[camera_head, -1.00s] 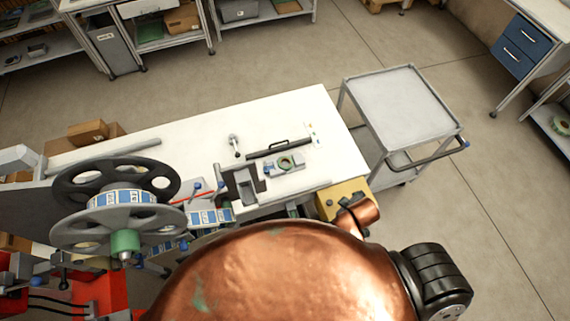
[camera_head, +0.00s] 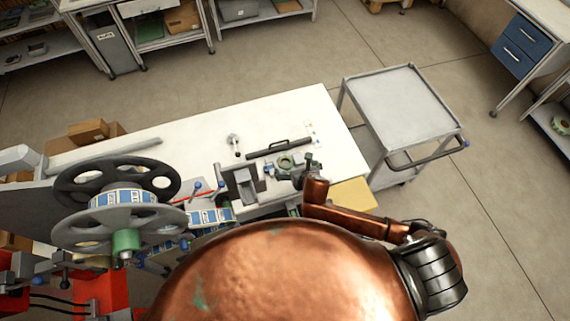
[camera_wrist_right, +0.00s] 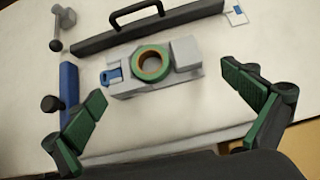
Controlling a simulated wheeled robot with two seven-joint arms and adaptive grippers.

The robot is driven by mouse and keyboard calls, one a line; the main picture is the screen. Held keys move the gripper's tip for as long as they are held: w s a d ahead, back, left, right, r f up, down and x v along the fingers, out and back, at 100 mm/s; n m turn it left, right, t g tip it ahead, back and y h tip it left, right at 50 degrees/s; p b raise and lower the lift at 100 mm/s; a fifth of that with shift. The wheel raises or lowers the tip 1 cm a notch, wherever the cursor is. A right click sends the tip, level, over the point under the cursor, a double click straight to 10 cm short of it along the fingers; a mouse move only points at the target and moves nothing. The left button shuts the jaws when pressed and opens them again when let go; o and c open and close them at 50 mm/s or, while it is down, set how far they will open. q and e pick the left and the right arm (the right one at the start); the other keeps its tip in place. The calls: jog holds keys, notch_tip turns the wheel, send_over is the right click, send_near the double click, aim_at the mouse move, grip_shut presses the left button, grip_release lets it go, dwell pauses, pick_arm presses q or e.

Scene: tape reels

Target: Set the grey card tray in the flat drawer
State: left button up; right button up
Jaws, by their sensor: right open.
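A small grey tray (camera_wrist_right: 186,54) lies on the white worktop. It carries a green ring with a tan inside (camera_wrist_right: 151,63) and a blue piece at its left end. In the head view the tray (camera_head: 270,168) is partly covered by my right gripper (camera_head: 300,172). In the wrist view that gripper (camera_wrist_right: 162,88) is open and empty, its green-padded fingers wide apart on either side of the tray, not touching it. A dark grey bar with a black handle (camera_wrist_right: 140,36) lies just behind the tray; I cannot tell whether it is the flat drawer. My left gripper is not in view.
A reel machine (camera_head: 118,215) stands at the left. A dark grey bracket (camera_head: 240,185) stands just left of the tray. A metal knob-like part (camera_head: 234,140) is behind it. A grey trolley (camera_head: 400,105) stands right of the worktop. The back middle of the worktop is clear.

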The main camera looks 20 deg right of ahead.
aim_at(288, 160)
jog(key=shift+w+f, duration=0.2)
jog(key=shift+w, duration=0.1)
jog(key=x, duration=0.7)
jog(key=shift+a+f+b, duration=0.1)
jog(key=shift+b, duration=0.2)
jog(key=shift+c, duration=0.7)
jog(key=c, duration=0.8)
